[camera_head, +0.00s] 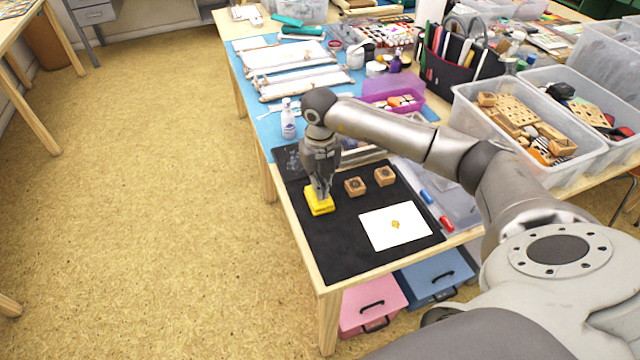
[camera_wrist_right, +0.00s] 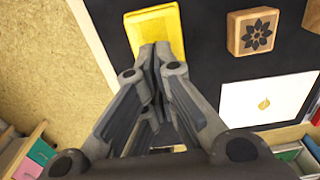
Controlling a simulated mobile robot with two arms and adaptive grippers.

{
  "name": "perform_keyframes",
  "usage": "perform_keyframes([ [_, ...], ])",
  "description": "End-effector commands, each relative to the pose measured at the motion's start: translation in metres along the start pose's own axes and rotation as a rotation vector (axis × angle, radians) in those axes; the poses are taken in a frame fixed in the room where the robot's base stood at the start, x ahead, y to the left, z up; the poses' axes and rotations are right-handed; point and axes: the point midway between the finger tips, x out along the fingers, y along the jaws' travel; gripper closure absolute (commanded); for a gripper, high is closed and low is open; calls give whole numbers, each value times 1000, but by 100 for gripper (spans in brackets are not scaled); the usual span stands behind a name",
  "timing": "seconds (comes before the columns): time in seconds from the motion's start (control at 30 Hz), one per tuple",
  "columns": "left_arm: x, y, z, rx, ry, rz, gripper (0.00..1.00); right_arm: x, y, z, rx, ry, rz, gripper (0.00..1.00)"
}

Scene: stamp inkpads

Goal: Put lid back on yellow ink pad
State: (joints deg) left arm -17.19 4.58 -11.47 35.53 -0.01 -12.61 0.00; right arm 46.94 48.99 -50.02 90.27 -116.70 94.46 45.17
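The yellow ink pad (camera_head: 319,208) sits on the black mat (camera_head: 345,252) near the table's left edge. It also shows at the top of the right wrist view (camera_wrist_right: 168,24), as a yellow block with a paler panel on top. I cannot make out a lid apart from the pad. My right gripper (camera_head: 321,192) points down at the pad, its fingertips at the top of it. In the wrist view its fingertips (camera_wrist_right: 156,50) are together, with nothing visible between them. They hide part of the pad; contact is unclear. My left gripper is not in view.
Two wooden stamps (camera_head: 355,187) (camera_head: 384,176) stand right of the pad. A white paper (camera_head: 396,227) with a small yellow print lies in front of them. A white bottle (camera_head: 288,120) stands behind. Clear bins (camera_head: 530,148) stand at the right.

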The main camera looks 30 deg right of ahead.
Motion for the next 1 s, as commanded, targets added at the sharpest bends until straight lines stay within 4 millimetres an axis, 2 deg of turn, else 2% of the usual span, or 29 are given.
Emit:
perform_keyframes([
  [0.6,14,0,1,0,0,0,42,20,0,0,0,0,0,100],
  [1.0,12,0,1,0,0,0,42,18,0,0,0,0,0,100],
])
